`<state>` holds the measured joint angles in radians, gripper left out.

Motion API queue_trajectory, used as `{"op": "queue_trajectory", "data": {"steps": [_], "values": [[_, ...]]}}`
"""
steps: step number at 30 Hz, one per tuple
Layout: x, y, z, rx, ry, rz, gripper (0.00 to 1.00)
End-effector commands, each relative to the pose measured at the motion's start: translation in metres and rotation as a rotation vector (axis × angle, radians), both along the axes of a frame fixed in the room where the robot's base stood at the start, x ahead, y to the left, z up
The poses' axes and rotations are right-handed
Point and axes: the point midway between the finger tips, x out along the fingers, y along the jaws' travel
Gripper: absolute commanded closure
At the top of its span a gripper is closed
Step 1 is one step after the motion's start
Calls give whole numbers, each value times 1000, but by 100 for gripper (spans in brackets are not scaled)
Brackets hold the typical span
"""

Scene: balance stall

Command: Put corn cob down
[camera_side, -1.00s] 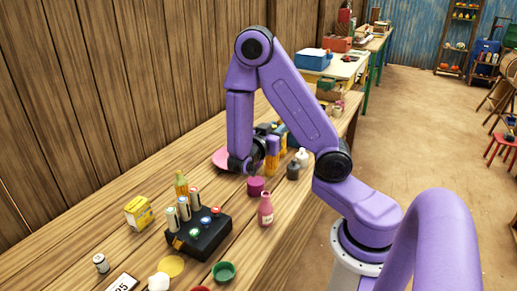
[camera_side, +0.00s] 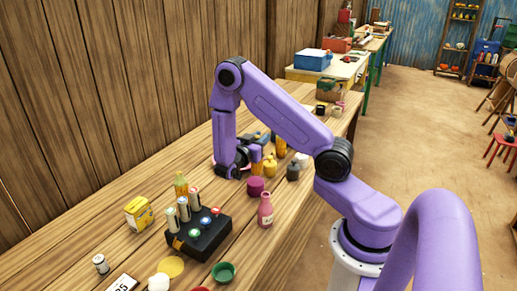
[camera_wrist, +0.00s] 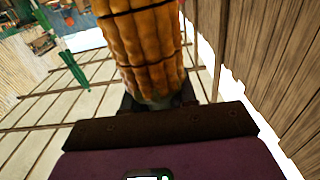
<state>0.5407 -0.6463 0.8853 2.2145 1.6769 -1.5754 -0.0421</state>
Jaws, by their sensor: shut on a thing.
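My gripper (camera_wrist: 160,103) is shut on a yellow-orange corn cob (camera_wrist: 143,45), which fills the upper middle of the wrist view. The cob's lower end sits between the dark jaws and it stretches away from them. In the side view the cob (camera_side: 256,168) shows as a small orange patch just right of my wrist, over the wooden table (camera_side: 130,262). The side view does not show clearly whether the cob touches the table. Part of a pink plate (camera_side: 214,161) shows behind my wrist.
A black box with coloured buttons (camera_side: 200,240) and a yellow carton (camera_side: 139,213) are nearer the camera.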

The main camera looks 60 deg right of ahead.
Motion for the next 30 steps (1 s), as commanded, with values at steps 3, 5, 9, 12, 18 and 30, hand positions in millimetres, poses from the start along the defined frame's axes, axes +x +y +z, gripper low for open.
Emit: {"op": "queue_trajectory", "data": {"steps": [3,5,9,12,18,30], "values": [[3,-2,-5,0,0,1,100],[6,-4,-9,0,0,1,100],[7,-4,-25,0,2,1,100],[7,-4,-35,0,2,0,100],[7,-4,-40,0,-1,0,100],[7,-4,-43,0,-1,1,48]]}}
